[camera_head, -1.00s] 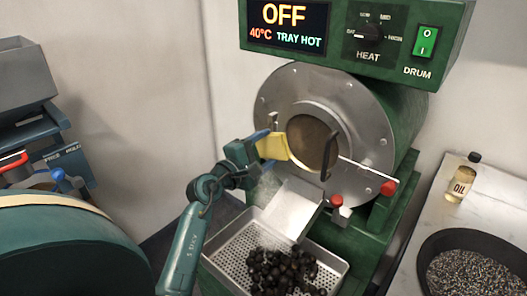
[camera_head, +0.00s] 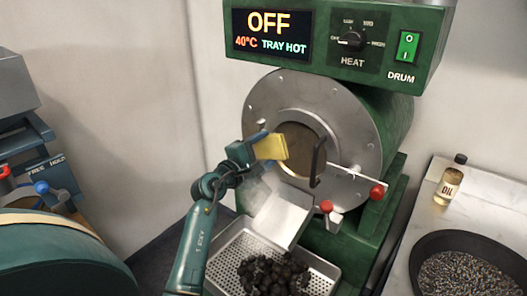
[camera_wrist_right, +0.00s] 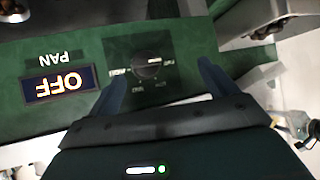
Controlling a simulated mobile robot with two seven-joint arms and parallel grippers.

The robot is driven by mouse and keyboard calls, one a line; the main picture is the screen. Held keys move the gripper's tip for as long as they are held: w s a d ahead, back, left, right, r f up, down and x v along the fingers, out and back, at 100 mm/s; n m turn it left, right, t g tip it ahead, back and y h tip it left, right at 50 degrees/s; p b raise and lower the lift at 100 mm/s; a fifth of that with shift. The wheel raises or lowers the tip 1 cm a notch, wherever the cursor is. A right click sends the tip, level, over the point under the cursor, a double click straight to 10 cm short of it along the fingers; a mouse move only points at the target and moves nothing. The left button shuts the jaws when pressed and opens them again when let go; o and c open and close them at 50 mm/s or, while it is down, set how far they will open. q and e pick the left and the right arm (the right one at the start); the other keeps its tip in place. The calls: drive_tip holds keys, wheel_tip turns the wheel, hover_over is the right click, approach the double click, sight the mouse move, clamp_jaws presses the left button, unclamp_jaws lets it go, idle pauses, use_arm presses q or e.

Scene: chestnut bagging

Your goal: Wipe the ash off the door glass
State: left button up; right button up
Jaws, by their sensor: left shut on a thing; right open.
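The roaster's round door glass (camera_head: 298,140) is brownish and dull, set in the steel front plate (camera_head: 350,110). My left gripper (camera_head: 256,146) is shut on a yellow cloth or sponge (camera_head: 271,147). The yellow piece overlaps the left part of the glass in the head view. I cannot tell whether it touches the glass. A dark door handle (camera_head: 318,160) stands at the glass's right side. My right gripper (camera_wrist_right: 163,82) is open and empty in the right wrist view, in front of a green panel with a knob (camera_wrist_right: 148,66) and an OFF display (camera_wrist_right: 60,84).
A metal chute (camera_head: 280,215) slopes below the door to a perforated tray (camera_head: 228,262) holding dark chestnuts (camera_head: 272,275). The roaster display (camera_head: 270,32) reads OFF, 40°C, TRAY HOT. Red knobs (camera_head: 377,192) stick out. An oil bottle (camera_head: 448,187) and black pan (camera_head: 465,240) stand right.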

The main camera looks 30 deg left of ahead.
sight(278, 153)
use_arm(q)
drive_tip(key=shift+w, duration=0.6)
use_arm(e)
drive_tip(key=shift+s+f, duration=0.35)
use_arm(q)
drive_tip(key=shift+d, duration=0.15)
use_arm(e)
drive_tip(key=shift+r, duration=0.1)
use_arm(q)
drive_tip(key=shift+s+d+r+p, duration=0.15)
drive_tip(key=shift+d+p, duration=0.3)
drive_tip(key=shift+d, duration=0.35)
drive_tip(key=shift+s+d+f+p, duration=0.1)
drive_tip(key=shift+d+p, duration=0.35)
drive_tip(key=shift+d, duration=0.3)
drive_tip(key=shift+d+p, duration=1)
drive_tip(key=shift+d, duration=0.8)
use_arm(e)
wheel_tip(278, 153, up, 4)
drive_tip(key=shift+w+r, duration=0.15)
drive_tip(key=shift+r, duration=0.05)
